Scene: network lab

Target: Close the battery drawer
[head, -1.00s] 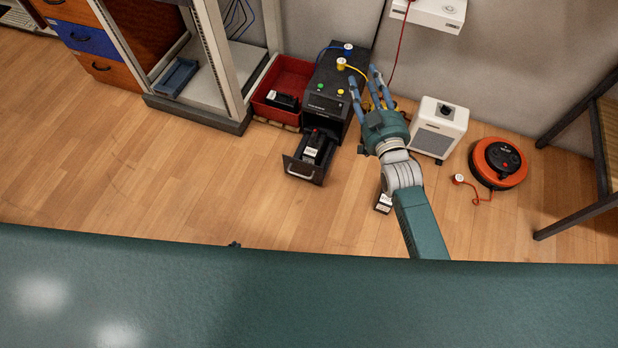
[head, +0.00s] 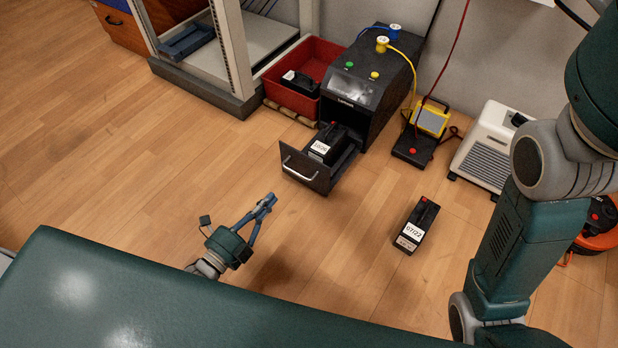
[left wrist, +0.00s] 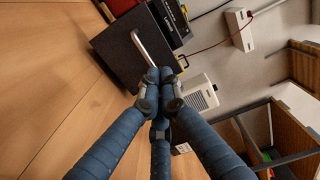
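The battery drawer (head: 303,170) is pulled out of the front of the black power unit (head: 375,85). It has a silver bar handle, and a black battery with a white label (head: 325,147) sits inside. In the left wrist view the drawer's dark front (left wrist: 118,50) and handle (left wrist: 150,48) are just beyond the fingertips. My left gripper (head: 266,202) is low over the floor in front of the drawer, apart from it, with its fingertips drawn together and nothing between them. It also shows in the left wrist view (left wrist: 159,78). My right gripper is out of view.
A loose battery (head: 416,226) lies on the floor right of the drawer. A red bin (head: 290,98) with a battery stands left of the unit, and a yellow device (head: 432,118) and white heater (head: 488,148) stand right. Floor before the drawer is clear.

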